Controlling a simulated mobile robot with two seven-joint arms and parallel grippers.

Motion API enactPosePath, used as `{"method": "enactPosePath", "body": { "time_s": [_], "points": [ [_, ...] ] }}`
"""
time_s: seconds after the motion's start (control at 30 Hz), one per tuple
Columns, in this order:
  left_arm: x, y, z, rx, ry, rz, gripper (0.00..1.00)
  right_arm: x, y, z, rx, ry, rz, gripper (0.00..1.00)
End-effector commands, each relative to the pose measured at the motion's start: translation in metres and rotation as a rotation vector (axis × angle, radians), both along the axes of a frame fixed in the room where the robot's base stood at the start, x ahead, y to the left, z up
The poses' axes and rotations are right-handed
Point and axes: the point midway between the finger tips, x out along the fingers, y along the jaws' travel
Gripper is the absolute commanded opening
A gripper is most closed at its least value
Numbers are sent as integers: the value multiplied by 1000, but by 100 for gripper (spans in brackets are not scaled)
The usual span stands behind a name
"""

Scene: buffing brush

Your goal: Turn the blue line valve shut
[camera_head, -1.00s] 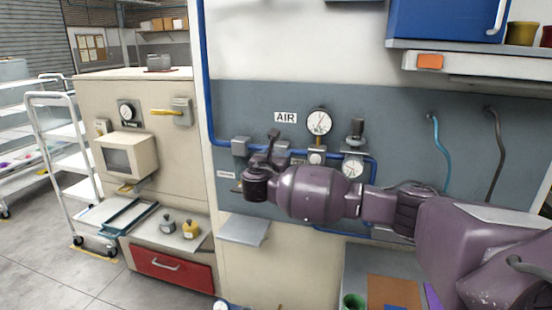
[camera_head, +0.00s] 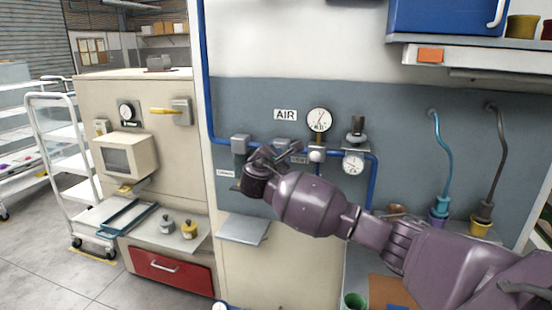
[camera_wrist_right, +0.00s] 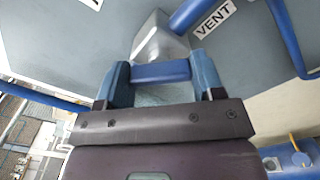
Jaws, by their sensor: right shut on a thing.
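The blue line runs down the wall and along the grey panel as a blue pipe (camera_head: 206,80). A grey valve body (camera_head: 282,143) sits on it; it also shows in the right wrist view (camera_wrist_right: 158,42), beside a VENT label. My right gripper (camera_head: 268,153) is in front of the valve, partly hiding it. In the right wrist view its fingers (camera_wrist_right: 160,70) are shut on the valve's blue handle (camera_wrist_right: 161,74), which lies across between them. The handle is hidden by the gripper in the head view. My left gripper is out of view.
Pressure gauges (camera_head: 319,121) and a regulator (camera_head: 356,130) are close right of the valve. A grey box (camera_head: 240,144) is on the pipe to its left. A small shelf (camera_head: 243,229) juts out below. Two hoses (camera_head: 444,150) hang at right.

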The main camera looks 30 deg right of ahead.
Motion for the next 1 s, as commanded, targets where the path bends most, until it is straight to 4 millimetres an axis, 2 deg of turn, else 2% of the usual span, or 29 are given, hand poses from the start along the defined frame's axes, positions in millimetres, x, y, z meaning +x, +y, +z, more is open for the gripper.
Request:
{"method": "enactPosePath", "body": {
  "time_s": [0.6,1.0],
  "points": [
    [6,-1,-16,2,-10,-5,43,0,1,-5,374,-429,-1,38],
    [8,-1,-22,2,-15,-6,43,0,1,-4,525,-606,-1,38]
  ]
}}
